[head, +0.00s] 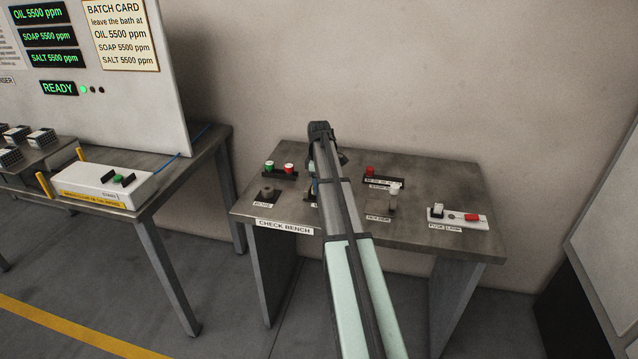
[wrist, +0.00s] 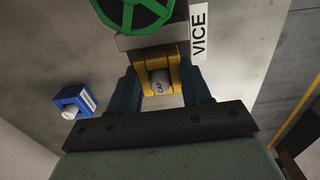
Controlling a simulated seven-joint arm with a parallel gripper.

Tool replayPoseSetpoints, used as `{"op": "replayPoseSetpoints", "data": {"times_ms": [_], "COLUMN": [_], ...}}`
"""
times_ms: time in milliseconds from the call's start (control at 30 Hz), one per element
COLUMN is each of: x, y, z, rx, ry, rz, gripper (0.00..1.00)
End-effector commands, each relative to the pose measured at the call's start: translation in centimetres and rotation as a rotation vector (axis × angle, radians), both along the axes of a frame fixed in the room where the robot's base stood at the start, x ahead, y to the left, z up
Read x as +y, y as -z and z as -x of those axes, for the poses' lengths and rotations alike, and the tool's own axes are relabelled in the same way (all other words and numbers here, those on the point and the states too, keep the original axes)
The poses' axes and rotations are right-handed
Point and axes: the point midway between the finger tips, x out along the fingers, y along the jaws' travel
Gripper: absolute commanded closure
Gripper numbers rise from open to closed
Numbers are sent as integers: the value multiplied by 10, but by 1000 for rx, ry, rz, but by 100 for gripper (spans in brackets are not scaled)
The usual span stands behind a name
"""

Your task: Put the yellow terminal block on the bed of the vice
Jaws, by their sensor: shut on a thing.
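The yellow terminal block (wrist: 175,62) is between the two dark fingers of my gripper (wrist: 160,70) in the wrist view. A white cylinder marked CAP sits in the block's middle. The vice (wrist: 150,38) is just beyond the block, with a grey body, a green handwheel (wrist: 133,10) and a VICE label (wrist: 199,32) beside it. The block overlaps the vice's near edge in the picture; I cannot tell whether they touch. In the head view my own arm hides the block, the fingers and most of the vice area on the check bench (head: 405,222).
A blue block (wrist: 75,101) with a white cylinder lies left of my gripper in the wrist view. On the bench are a rack with green and red pieces (head: 280,173), a red-topped fixture (head: 382,181), a white-topped post (head: 393,198) and a white fuse strip (head: 458,217).

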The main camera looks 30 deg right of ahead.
Motion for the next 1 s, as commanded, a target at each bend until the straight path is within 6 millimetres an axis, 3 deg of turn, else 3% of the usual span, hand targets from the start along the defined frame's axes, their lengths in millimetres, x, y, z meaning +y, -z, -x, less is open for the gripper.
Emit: {"op": "replayPoseSetpoints", "data": {"times_ms": [533, 567, 867, 1000], "x": [0, 0, 0, 0], "y": [11, 11, 11, 11], "z": [0, 0, 0, 0], "rx": [-1, -1, 0, 0], "ry": [0, 0, 0, 0], "rz": [1, 1, 0, 0], "gripper": [82, 51, 22, 22]}}
